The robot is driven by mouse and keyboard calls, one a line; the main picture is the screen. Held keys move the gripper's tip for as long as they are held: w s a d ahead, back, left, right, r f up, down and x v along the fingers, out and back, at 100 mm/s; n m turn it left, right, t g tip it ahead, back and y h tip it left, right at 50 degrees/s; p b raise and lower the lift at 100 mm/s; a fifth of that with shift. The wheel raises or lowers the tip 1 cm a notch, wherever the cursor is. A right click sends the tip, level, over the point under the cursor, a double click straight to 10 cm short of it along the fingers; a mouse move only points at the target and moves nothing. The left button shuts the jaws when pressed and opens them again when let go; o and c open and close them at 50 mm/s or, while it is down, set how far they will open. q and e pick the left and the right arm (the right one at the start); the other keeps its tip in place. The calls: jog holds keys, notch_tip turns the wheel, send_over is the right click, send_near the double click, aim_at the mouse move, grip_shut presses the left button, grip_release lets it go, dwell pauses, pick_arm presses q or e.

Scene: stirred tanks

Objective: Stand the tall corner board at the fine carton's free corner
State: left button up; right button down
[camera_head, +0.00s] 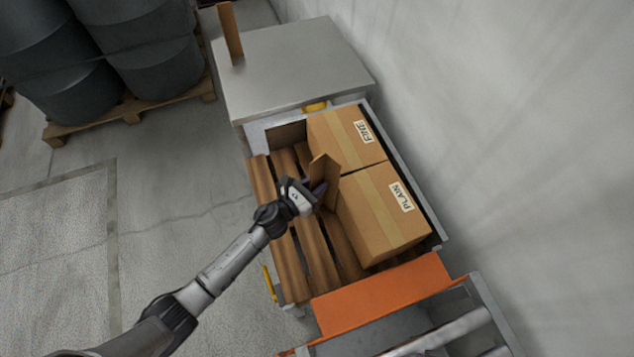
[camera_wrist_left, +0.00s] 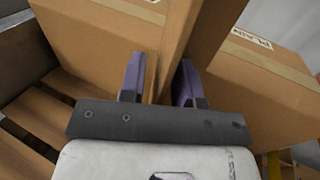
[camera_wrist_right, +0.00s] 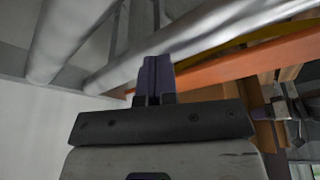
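A brown folded corner board (camera_head: 331,186) is in my left gripper (camera_head: 318,188), upright beside the cartons near where they meet. In the left wrist view the fingers (camera_wrist_left: 160,82) are apart, with the board (camera_wrist_left: 190,50) between them; they appear to touch it on both sides. Its foot is hidden. The FINE carton (camera_head: 335,140) and the PLAIN carton (camera_head: 375,215) stand side by side on the slatted pallet (camera_head: 312,240). Another brown board (camera_head: 230,35) stands upright on the grey cabinet (camera_head: 290,70); I cannot tell which is taller. My right gripper (camera_wrist_right: 152,80) is shut and empty.
An orange beam (camera_head: 380,293) and metal tubes (camera_head: 450,330) are at the near end; they show close to my right gripper. A brown panel (camera_head: 287,133) is left of the FINE carton. A wall is on the right. Drums (camera_head: 150,50) stand at upper left. Left floor is clear.

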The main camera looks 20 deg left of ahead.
pick_arm(q)
jog(key=shift+r, duration=0.15)
jog(key=shift+s+a, duration=0.15)
jog(key=shift+s, duration=0.15)
jog(key=s+a+r+n+y+p, duration=0.1)
jog(key=s+a+n+y, duration=0.35)
jog(key=s+n, duration=0.35)
jog(key=s+a+n+y, duration=0.4)
jog(key=s+a+n, duration=0.1)
jog(key=n, duration=0.5)
jog(key=s+f+n+g+y, duration=0.1)
jog(key=s+n+g, duration=0.7)
jog(key=s+n, duration=0.4)
jog(key=n, duration=0.3)
jog(key=shift+n+y, duration=0.3)
jog(key=shift+y, duration=0.05)
jog(key=shift+o, duration=0.5)
jog(key=s+d+r+n+g+h, duration=0.1)
jog(key=s+d+n+g, duration=0.1)
jog(key=s+n+g, duration=0.2)
jog(key=s+n, duration=0.2)
jog(key=s, duration=0.2)
jog(key=shift+s+h, duration=0.3)
